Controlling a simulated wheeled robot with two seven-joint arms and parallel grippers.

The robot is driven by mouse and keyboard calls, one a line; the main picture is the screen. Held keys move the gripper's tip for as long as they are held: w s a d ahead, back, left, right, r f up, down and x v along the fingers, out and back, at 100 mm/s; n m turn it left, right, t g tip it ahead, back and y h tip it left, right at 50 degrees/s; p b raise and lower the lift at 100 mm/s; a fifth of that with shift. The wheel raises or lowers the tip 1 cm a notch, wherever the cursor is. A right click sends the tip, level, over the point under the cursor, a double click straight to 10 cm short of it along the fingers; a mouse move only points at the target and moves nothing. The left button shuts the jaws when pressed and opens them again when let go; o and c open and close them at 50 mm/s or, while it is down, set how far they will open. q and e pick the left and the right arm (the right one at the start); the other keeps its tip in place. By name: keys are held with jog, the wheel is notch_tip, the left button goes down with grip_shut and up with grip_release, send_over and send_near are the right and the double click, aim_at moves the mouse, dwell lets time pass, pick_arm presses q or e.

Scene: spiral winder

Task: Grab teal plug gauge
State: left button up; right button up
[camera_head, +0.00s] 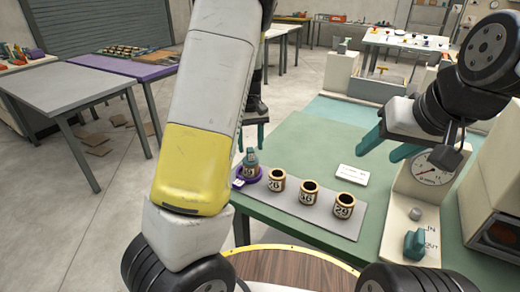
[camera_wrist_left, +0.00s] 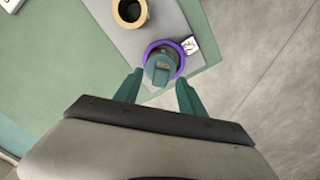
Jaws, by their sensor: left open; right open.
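The teal plug gauge (camera_head: 251,161) stands upright on a purple ring base (camera_head: 243,180) at the left end of the grey mat (camera_head: 322,222). In the left wrist view the teal plug gauge (camera_wrist_left: 160,70) is seen from above, just ahead of and between the fingertips. My left gripper (camera_wrist_left: 155,82) is open and empty, its teal fingers apart from the gauge. In the head view my left gripper (camera_head: 253,135) hangs above the gauge, partly hidden by my arm. My right gripper (camera_head: 388,150) is open and empty, above the right side of the green table.
Three numbered ring gauges (camera_head: 309,194) stand in a row right of the plug gauge. A white card (camera_head: 354,175) lies behind them. A dial device (camera_head: 432,168) and a small teal object (camera_head: 414,244) stand at the right.

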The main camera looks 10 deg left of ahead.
aim_at(251, 160)
pick_arm(q)
jog(key=shift+f, duration=1.4)
grip_shut()
jog(key=shift+r, duration=0.1)
